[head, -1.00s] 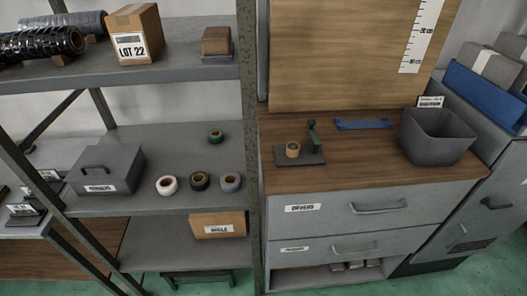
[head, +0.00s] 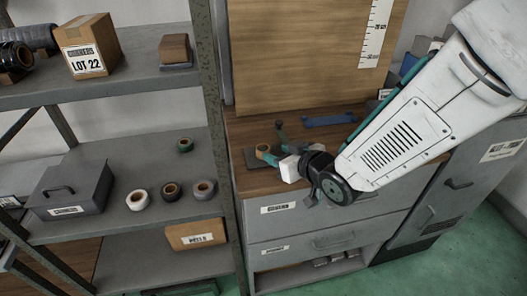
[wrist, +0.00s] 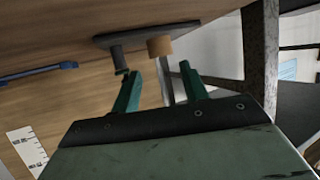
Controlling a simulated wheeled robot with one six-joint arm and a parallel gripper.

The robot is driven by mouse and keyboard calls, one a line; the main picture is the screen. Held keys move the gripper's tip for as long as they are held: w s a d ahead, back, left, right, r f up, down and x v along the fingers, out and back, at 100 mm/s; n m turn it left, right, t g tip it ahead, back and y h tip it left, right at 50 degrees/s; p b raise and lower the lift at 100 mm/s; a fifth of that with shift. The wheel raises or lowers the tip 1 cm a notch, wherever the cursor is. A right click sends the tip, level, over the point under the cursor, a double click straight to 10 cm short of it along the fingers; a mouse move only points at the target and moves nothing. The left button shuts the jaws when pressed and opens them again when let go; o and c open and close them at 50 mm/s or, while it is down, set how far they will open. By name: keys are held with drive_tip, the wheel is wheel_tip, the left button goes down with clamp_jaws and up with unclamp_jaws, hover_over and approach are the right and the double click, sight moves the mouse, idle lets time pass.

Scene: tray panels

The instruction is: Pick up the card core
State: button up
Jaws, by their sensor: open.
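The card core (head: 263,152), a short tan cardboard cylinder, stands on a dark flat base (head: 246,161) on the wooden counter. In the wrist view my gripper (wrist: 160,68) is open and empty, fingers apart. Whether a finger touches the core I cannot tell.
A blue bracket (head: 328,119) lies at the back of the counter. A steel shelf post (head: 215,130) stands just left. Tape rolls (head: 171,191) and a grey toolbox (head: 72,184) sit on the shelf. My arm covers the counter's right side.

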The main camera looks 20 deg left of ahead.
sight(264, 150)
drive_tip(key=x, duration=0.7)
drive_tip(key=shift+a+f, duration=0.2)
drive_tip(key=shift+f, duration=0.05)
drive_tip(key=c, duration=0.7)
